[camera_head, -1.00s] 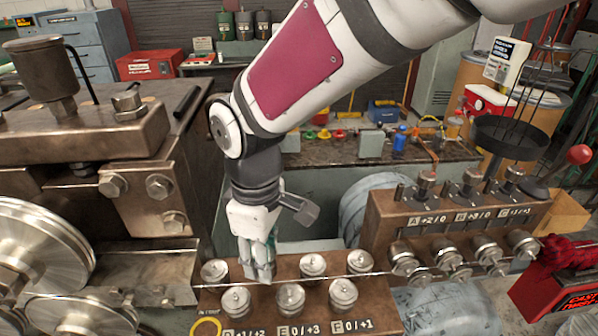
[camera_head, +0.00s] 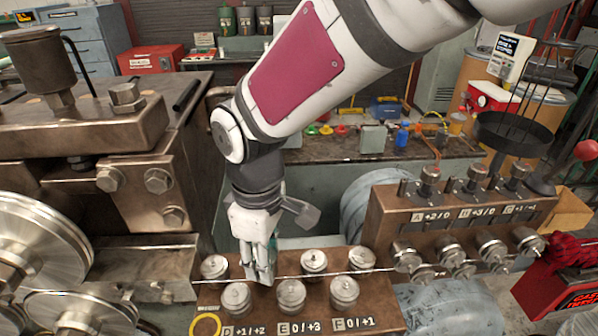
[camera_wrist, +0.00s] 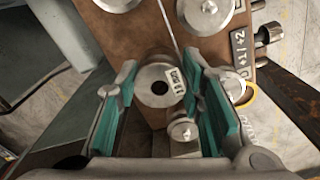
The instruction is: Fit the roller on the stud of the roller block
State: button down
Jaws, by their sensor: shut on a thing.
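My gripper (camera_head: 259,277) points down over the back row of the brown roller block (camera_head: 265,318), between two back-row rollers. In the wrist view, my gripper (camera_wrist: 160,92) has its green pads on both sides of a round metal roller (camera_wrist: 158,85) with a dark centre hole and a small label on its top face. The roller is gripped near the fingertips, over the block (camera_wrist: 150,45). The stud is not visible, and I cannot tell whether the roller is around it or above it. In the head view the fingers hide the roller.
Neighbouring rollers stand close by: one to the left (camera_head: 214,267), one in front (camera_head: 236,297) and one to the right (camera_head: 314,261). A thin wire (camera_head: 335,272) runs along the block. A second block (camera_head: 385,225) with rollers stands at right. A yellow ring (camera_head: 206,326) hangs at front left.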

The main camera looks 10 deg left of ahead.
jog(key=shift+f+b, duration=0.35)
jog(key=shift+f, duration=0.5)
jog(key=c, duration=1)
grip_release()
notch_tip(320, 180, up, 12)
jog(key=f, duration=0.1)
jog(key=s+d+r+m+t, duration=0.1)
jog(key=d+m, duration=0.4)
jog(key=d, duration=0.5)
jog(key=s+d+r+m+t, duration=0.2)
jog(key=d+m, duration=0.3)
jog(key=d, duration=0.5)
jog(key=s+d+r+m+t, duration=0.1)
jog(key=s+d+m+t, duration=0.1)
jog(key=d+m, duration=0.4)
jog(key=shift+s+d+r, duration=0.1)
jog(key=shift+d, duration=0.6)
jog(key=shift+s+d+r, duration=0.15)
jog(key=shift+d, duration=0.55)
jog(key=shift+s+d+r, duration=0.1)
jog(key=shift+d, duration=0.6)
